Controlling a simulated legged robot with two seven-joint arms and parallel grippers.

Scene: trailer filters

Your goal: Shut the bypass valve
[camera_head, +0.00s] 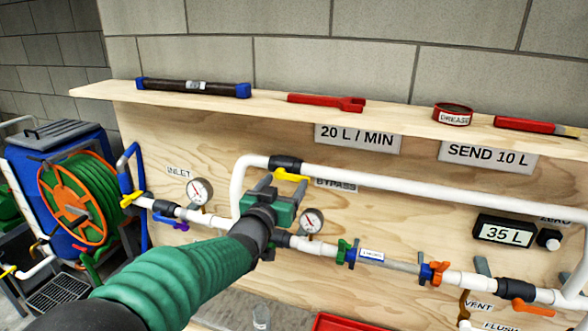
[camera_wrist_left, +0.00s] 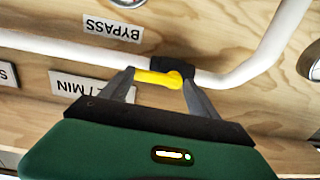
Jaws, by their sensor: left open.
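The bypass valve has a black body (camera_head: 287,162) on the white upper pipe, above and left of the BYPASS label (camera_head: 336,184). Its yellow handle (camera_head: 291,176) lies roughly along the pipe. My left gripper (camera_head: 281,183) reaches up to it, open, with its grey fingers just by the handle. In the left wrist view, the yellow handle (camera_wrist_left: 157,78) spans the gap between the two fingertips (camera_wrist_left: 158,74), with the black valve body (camera_wrist_left: 172,66) near one finger. I cannot tell whether a finger touches the handle. My right gripper is not in view.
Two gauges (camera_head: 200,191) (camera_head: 312,221) flank my left gripper. A lower pipe carries a green valve (camera_head: 343,251) and orange valve handles (camera_head: 438,272). A shelf (camera_head: 270,105) above holds tools. A hose reel (camera_head: 77,204) stands left.

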